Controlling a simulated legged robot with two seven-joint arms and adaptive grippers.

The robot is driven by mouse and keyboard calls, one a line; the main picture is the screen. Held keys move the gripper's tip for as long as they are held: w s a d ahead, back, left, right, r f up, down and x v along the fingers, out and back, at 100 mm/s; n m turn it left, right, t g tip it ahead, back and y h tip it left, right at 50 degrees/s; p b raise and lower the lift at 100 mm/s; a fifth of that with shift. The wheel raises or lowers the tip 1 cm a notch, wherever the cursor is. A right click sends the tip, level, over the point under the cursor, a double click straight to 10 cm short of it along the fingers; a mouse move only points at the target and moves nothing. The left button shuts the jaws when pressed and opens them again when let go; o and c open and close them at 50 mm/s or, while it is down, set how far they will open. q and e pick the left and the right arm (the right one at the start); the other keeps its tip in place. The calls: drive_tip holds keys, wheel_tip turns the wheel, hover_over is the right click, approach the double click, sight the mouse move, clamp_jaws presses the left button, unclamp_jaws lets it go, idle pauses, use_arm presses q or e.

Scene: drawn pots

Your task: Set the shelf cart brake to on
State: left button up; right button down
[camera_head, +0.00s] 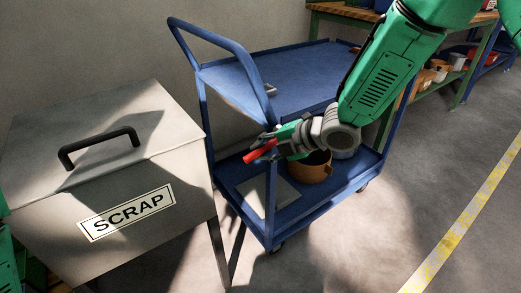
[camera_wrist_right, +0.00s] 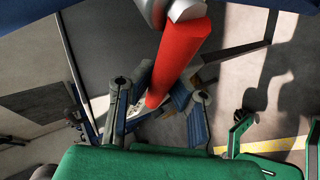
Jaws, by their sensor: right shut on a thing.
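The blue shelf cart (camera_head: 300,75) stands in the middle of the head view, with two shelves and a push handle at its left end. A red brake lever (camera_head: 260,151) sticks out at the cart's near left corner post, between the two shelves. My right gripper (camera_head: 273,143) is at this lever. In the wrist view the red lever (camera_wrist_right: 180,60) runs between the two fingers of my right gripper (camera_wrist_right: 157,103), which is shut on it. The fingers partly hide the lever's lower end. My left gripper is not in view.
A grey scrap bin (camera_head: 150,225) stands close at the left of the cart. A green workbench (camera_head: 385,128) stands behind. Floor is clear at the right, beside a yellow line (camera_head: 470,208).

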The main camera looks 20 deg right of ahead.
drive_tip(key=shift+s+f, duration=0.1)
drive_tip(key=shift+f, duration=0.1)
drive_tip(key=c, duration=1.5)
unclamp_jaws()
drive_tip(key=shift+r, duration=0.1)
drive_tip(key=shift+o, duration=0.2)
drive_tip(key=shift+d+r, duration=0.2)
drive_tip(key=v, duration=1.1)
drive_tip(key=shift+s, duration=0.2)
drive_tip(key=shift+d+f, duration=0.1)
drive_tip(key=shift+d, duration=0.05)
